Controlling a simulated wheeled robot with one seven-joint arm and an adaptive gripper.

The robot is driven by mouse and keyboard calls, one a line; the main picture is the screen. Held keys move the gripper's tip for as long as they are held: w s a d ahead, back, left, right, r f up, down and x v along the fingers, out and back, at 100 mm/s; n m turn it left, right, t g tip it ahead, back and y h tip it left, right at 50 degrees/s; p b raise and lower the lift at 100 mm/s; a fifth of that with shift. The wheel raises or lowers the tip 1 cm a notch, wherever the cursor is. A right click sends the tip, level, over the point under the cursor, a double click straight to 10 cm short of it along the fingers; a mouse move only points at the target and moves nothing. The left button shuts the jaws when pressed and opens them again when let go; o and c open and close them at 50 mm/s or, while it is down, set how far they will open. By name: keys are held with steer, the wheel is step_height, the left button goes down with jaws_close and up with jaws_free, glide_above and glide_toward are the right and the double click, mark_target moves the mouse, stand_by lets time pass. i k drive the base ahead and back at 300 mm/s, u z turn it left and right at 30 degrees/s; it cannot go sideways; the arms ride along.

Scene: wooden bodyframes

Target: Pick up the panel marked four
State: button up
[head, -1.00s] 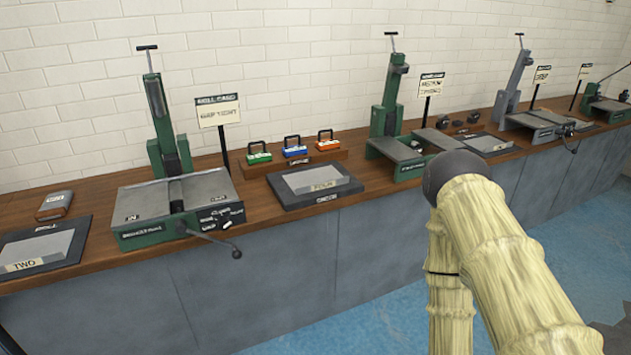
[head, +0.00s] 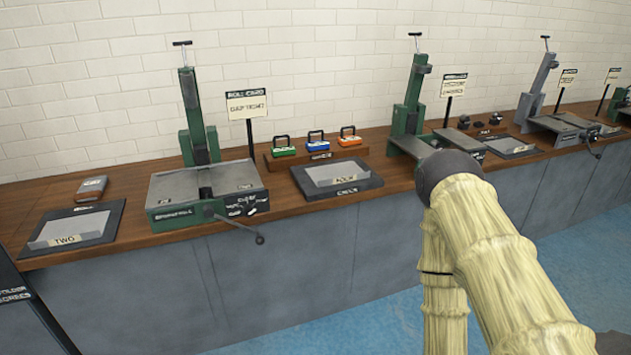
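The panel marked four (head: 338,172) is a flat grey sheet with a pale label reading FOUR on its front edge. It lies on a dark tray (head: 368,184) on the wooden bench, in the middle of the head view. Another grey panel, marked TWO (head: 78,226), lies on a dark mat at the left. My arm, in a pale ribbed cover, rises at the lower right, in front of the bench. My gripper is not in view.
A green machine with a crank (head: 205,190) stands left of the panel, and another green machine (head: 412,118) stands to its right. A wooden rack with green, blue and orange handled blocks (head: 316,152) sits behind it. Blue floor (head: 390,285) lies in front of the bench.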

mark_target(348, 171)
steer(key=u, duration=0.5)
steer(key=k, duration=1.15)
steer(key=z, duration=0.15)
steer(key=i, duration=0.55)
steer(key=z, duration=1.05)
steer(key=i, duration=1.45)
steer(key=u, duration=0.6)
